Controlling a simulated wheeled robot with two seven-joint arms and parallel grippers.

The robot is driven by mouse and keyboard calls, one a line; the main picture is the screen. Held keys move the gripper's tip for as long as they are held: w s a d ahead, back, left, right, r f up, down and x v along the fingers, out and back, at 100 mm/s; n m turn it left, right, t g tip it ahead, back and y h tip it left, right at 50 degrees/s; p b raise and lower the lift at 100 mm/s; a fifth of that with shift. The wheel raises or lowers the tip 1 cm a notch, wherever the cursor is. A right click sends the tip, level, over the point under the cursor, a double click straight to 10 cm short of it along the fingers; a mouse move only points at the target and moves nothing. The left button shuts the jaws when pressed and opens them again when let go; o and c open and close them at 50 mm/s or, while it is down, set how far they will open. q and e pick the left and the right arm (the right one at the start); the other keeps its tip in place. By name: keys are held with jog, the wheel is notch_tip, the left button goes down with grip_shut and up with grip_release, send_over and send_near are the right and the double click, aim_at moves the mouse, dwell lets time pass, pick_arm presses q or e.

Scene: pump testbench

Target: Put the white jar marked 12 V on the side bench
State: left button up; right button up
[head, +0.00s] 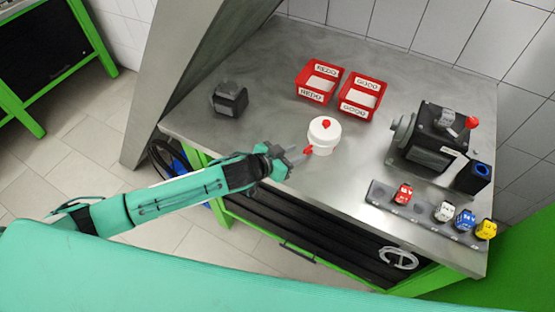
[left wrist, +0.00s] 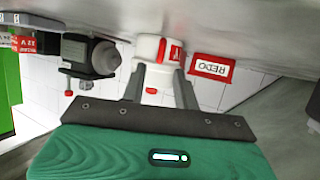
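The white jar (head: 322,140) stands upright on the metal bench with a red knob on its lid and a red patch low on its side. In the left wrist view the jar (left wrist: 147,47) shows a red label, too small to read. My left gripper (head: 305,156) is at the jar's near left side, its fingers apart. In the left wrist view the fingers (left wrist: 160,85) reach toward the jar, one on each side of its near part. The jar is not lifted. My right gripper is not in view. A green-framed bench (head: 102,47) stands across the floor at upper left.
Red REDO (head: 305,92) and GOOD (head: 348,107) bins stand behind the jar. A dark block (head: 229,99) lies left. A pump fixture (head: 428,140) and a rack (head: 385,201) of coloured blocks are at right. A slanted grey post (head: 170,75) stands between the benches.

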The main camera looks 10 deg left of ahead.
pick_arm(q)
jog(key=b+v, duration=0.1)
jog(key=v, duration=0.6)
dwell(0.4)
jog(key=shift+s+d, duration=0.1)
jog(key=s+a+f+n+g+y, duration=0.25)
jog(key=s+a, duration=0.25)
jog(key=s, duration=0.3)
jog(key=s+a+f+n+g+y, duration=0.2)
jog(key=s+a+y, duration=0.15)
jog(key=s, duration=0.45)
jog(key=s+a+f+n+g+y, duration=0.25)
jog(key=s+a, duration=0.25)
jog(key=s, duration=0.3)
notch_tip(320, 180, down, 30)
jog(key=m+g, duration=0.1)
jog(key=s+a+f, duration=0.1)
jog(key=s+f, duration=0.9)
jog(key=s+a+f+g, duration=0.1)
jog(key=s+a+f, duration=0.1)
jog(key=s+f, duration=0.7)
jog(key=shift+s+a+f, duration=0.3)
jog(key=shift+s+f, duration=0.1)
jog(key=shift+s, duration=0.05)
